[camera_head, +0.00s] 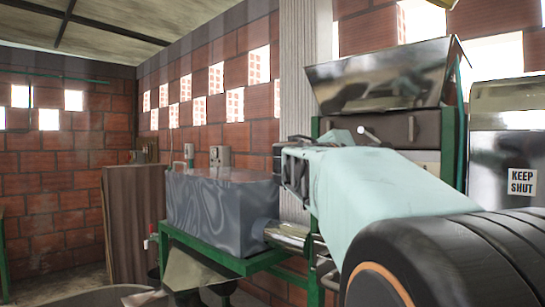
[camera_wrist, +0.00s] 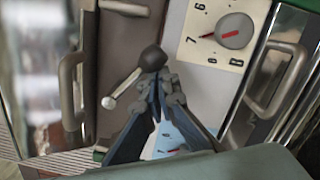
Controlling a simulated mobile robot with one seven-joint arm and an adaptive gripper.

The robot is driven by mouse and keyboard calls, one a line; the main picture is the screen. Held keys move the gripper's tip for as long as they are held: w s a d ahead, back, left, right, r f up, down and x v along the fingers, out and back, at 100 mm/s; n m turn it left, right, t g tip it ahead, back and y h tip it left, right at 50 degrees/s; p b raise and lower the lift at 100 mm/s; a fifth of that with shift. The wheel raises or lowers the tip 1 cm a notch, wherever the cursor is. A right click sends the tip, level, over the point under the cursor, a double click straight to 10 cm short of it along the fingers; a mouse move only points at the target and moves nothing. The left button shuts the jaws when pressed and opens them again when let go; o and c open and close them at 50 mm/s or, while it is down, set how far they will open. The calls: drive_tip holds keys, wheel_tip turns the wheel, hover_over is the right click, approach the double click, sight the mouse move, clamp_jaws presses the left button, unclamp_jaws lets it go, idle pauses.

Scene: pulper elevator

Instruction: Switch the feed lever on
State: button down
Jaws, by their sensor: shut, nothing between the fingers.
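The feed lever (camera_wrist: 126,87) appears to be the short rod in the wrist view, with a pale rounded end at lower left and a dark round part at upper right. It slants across a dark brown panel. My gripper (camera_wrist: 158,84) is shut and empty, with its fingertips just below and right of the dark round part. I cannot tell whether they touch it. In the head view, the lever's pale end (camera_head: 361,130) shows above my arm against the machine's dark panel. My arm hides most of the area around it there.
A white dial plate (camera_wrist: 215,35) with a grey knob and red pointer is right of the lever. Bar handles stand at left (camera_wrist: 70,92) and right (camera_wrist: 276,76). A metal hopper (camera_head: 380,75) tops the machine. A grey metal box (camera_head: 222,203) sits on a green frame at left.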

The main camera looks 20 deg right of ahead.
drive_tip(key=shift+s+d+r, duration=0.15)
drive_tip(key=shift+s+r, duration=0.15)
idle(0.5)
drive_tip(key=shift+w+f, duration=0.1)
drive_tip(key=shift+f, duration=0.05)
